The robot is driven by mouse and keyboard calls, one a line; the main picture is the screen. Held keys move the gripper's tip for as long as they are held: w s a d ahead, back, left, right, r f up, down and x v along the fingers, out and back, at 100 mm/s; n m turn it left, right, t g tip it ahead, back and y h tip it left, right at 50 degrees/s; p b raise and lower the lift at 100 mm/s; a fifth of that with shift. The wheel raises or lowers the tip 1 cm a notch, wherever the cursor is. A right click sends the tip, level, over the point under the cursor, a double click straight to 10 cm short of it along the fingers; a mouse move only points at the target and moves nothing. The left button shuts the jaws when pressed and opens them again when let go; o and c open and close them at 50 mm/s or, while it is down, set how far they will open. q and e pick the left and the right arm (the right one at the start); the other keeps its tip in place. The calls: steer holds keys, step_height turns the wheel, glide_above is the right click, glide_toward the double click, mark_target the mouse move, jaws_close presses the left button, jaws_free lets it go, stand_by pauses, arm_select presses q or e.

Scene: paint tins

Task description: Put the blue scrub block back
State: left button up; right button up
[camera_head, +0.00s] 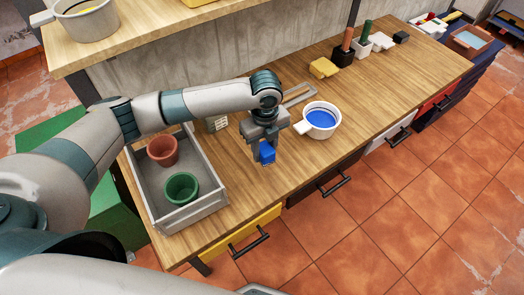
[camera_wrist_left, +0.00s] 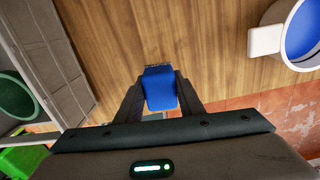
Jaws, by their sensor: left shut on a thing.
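My left gripper (camera_head: 264,152) is shut on the blue scrub block (camera_head: 267,152), over the front part of the wooden bench, between the grey tray and the white pot. In the left wrist view the blue block (camera_wrist_left: 160,90) sits between the two dark fingers. I cannot tell exactly how far it is above the bench top. My right gripper does not show in either view.
The grey tray (camera_head: 186,216) holds a red pot (camera_head: 162,151) and a green pot (camera_head: 181,188). A white handled pot with blue paint (camera_head: 320,119) stands to the right. A yellow block (camera_head: 323,68) and small holders (camera_head: 343,56) stand farther back. The bench right of the white pot is clear.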

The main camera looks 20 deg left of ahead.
arm_select(q)
steer(key=shift+w+a+f, duration=0.55)
steer(key=shift+w+a, duration=0.05)
steer(key=shift+w, duration=0.2)
steer(key=shift+w+a+f, duration=0.1)
steer(key=shift+w, duration=0.05)
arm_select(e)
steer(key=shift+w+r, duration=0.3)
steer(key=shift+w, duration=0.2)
